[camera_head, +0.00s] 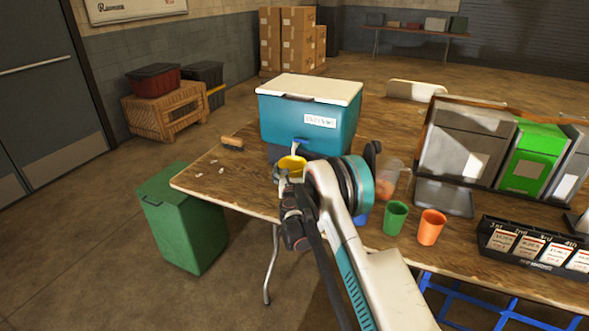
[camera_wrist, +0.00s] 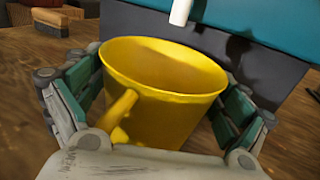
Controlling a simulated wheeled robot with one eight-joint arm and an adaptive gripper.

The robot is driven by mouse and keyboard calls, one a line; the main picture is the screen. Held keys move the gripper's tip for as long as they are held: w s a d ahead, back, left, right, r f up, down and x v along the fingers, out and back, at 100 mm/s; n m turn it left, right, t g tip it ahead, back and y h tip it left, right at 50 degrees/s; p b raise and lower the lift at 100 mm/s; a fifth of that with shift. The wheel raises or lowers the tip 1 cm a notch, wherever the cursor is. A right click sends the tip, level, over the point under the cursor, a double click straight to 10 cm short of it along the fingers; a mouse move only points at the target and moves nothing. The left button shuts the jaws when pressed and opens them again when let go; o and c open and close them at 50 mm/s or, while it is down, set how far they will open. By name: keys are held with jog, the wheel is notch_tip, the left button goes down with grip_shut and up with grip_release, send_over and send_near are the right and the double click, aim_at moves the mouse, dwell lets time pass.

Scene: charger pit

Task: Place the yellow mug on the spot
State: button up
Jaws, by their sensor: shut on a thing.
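The yellow mug (camera_wrist: 165,95) is upright between the two fingers of my gripper (camera_wrist: 160,115) in the wrist view, with its handle toward the palm. My gripper is shut on it. In the head view the mug (camera_head: 291,163) is at the front of the teal cooler (camera_head: 305,115), below its spigot (camera_head: 300,146), partly hidden by my gripper (camera_head: 290,178). I cannot tell whether the mug touches the table. No marked spot can be made out.
The wooden table (camera_head: 215,185) holds a brush (camera_head: 232,142) on the left. Green (camera_head: 395,217) and orange cups (camera_head: 431,227), a clear pitcher (camera_head: 389,180) and a label rack (camera_head: 530,245) are on the right. A green bin (camera_head: 182,217) stands beside the table.

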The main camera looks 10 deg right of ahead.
jog(key=shift+f, duration=0.2)
jog(key=o, duration=0.7)
jog(key=shift+o, duration=0.2)
